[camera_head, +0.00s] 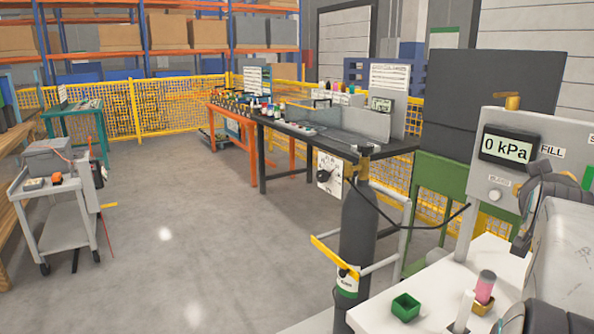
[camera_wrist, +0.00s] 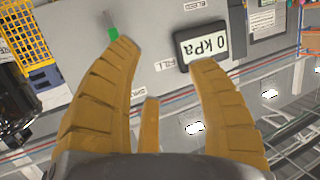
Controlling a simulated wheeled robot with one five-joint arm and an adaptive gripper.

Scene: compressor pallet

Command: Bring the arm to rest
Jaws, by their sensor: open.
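My gripper (camera_wrist: 163,57) shows in the wrist view with its ribbed yellow-brown fingers spread apart and nothing between them. Beyond the fingertips is a grey panel (camera_wrist: 85,50) with a 0 kPa display (camera_wrist: 203,41). A small green-ended part (camera_wrist: 113,33) shows just past the left fingertip; I cannot tell whether they touch. In the head view, dark rounded parts of my arm enter at the right edge, in front of the same panel (camera_head: 472,185). My fingers cannot be made out there.
A white table (camera_head: 385,313) below the panel holds a green box (camera_head: 406,307) and a pink-topped cylinder (camera_head: 486,284). A dark gas cylinder (camera_head: 358,230) stands to its left. A grey cart (camera_head: 66,225) stands far left. The floor (camera_head: 185,220) between is open.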

